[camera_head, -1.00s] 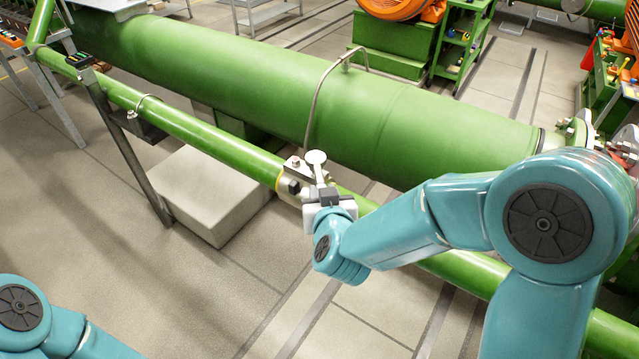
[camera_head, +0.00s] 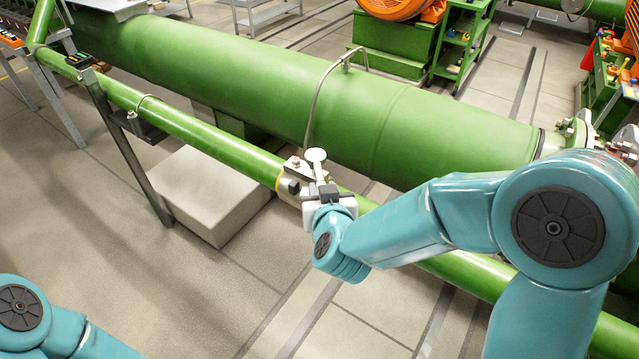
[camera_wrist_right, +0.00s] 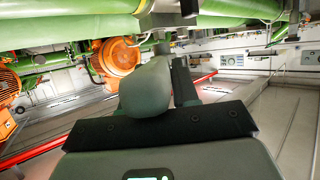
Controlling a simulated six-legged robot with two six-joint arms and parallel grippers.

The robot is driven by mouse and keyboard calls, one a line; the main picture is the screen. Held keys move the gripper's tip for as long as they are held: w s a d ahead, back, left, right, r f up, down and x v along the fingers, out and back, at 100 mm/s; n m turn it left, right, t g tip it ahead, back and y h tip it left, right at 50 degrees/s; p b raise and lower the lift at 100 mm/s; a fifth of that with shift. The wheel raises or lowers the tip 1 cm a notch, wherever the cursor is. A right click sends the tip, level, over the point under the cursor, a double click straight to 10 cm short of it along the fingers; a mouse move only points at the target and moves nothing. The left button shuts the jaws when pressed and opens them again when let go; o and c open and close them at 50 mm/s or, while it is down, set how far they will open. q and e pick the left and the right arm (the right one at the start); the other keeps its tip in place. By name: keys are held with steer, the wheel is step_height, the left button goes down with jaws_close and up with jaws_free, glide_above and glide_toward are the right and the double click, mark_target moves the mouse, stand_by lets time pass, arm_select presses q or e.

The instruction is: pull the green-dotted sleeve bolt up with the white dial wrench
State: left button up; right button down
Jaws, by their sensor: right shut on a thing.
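The white dial wrench (camera_head: 316,156) is in my right gripper (camera_head: 322,192), its round white dial facing up beside the split case. The split case (camera_head: 292,176) is a metal block around the thin green pipe, with small bolts on it. The green-dotted sleeve bolt cannot be made out; the wrench and gripper cover part of the case. In the right wrist view the wrench's grey handle (camera_wrist_right: 147,88) stands up from the gripper, with a dark finger beside it. Of my left arm only links show at the lower left; its gripper is out of view.
The thin green pipe (camera_head: 200,139) runs diagonally past the case, with a thick green pipe (camera_head: 270,85) behind it. A bent metal tube (camera_head: 318,98) rises between them. A pale block (camera_head: 205,190) stands below at left. The floor in front is clear.

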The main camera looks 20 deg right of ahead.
mark_target(323, 182)
steer(key=shift+r+p, duration=1.25)
steer(key=shift+r, duration=0.3)
steer(key=shift+f, duration=0.1)
